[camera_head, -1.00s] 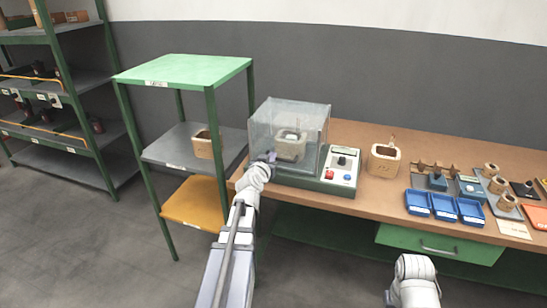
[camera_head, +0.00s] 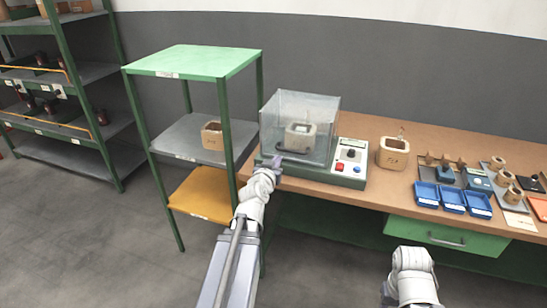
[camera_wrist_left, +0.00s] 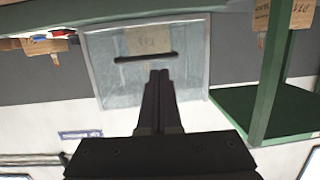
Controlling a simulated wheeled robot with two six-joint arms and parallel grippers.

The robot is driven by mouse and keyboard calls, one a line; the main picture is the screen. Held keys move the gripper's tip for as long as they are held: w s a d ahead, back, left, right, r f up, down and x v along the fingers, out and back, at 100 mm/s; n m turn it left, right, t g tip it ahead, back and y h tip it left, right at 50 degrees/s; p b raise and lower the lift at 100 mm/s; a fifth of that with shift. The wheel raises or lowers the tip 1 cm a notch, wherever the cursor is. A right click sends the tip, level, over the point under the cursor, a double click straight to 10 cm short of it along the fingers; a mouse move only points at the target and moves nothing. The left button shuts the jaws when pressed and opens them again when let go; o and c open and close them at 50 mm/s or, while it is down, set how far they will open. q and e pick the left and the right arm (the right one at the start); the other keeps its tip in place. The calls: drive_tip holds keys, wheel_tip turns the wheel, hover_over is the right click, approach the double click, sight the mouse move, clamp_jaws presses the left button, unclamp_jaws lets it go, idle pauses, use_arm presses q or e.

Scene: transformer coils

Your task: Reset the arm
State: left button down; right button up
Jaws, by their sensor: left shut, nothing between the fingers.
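My left arm comes in from the bottom of the head view. Its gripper (camera_head: 277,161) is in front of the lower left part of a clear-covered test machine (camera_head: 300,112). In the left wrist view the two dark fingers (camera_wrist_left: 160,82) are together with nothing between them. The clear cover (camera_wrist_left: 190,80) with its dark handle (camera_wrist_left: 146,57) lies beyond them, and a tan coil (camera_head: 301,136) sits inside. I cannot tell whether the gripper touches the cover. My right arm (camera_head: 412,278) shows at the bottom right; its gripper is out of view.
The brown bench (camera_head: 390,185) carries another tan coil (camera_head: 393,152), blue bins (camera_head: 452,200) and several small parts. A green-topped rack (camera_head: 190,62) stands left of the bench, with a coil (camera_head: 211,136) on its middle shelf. Open floor lies at the lower left.

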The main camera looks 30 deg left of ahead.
use_arm(q)
drive_tip(key=shift+s+d+f+b, duration=0.15)
drive_tip(key=shift+s+f, duration=0.1)
drive_tip(key=shift+s, duration=0.2)
drive_tip(key=shift+s+d+f+b, duration=0.15)
drive_tip(key=shift+s+f, duration=0.1)
drive_tip(key=shift+s, duration=0.2)
use_arm(e)
drive_tip(key=shift+s+a+f, duration=0.2)
drive_tip(key=shift+s+f, duration=0.2)
drive_tip(key=shift+f, duration=0.1)
use_arm(q)
drive_tip(key=shift+a, duration=0.1)
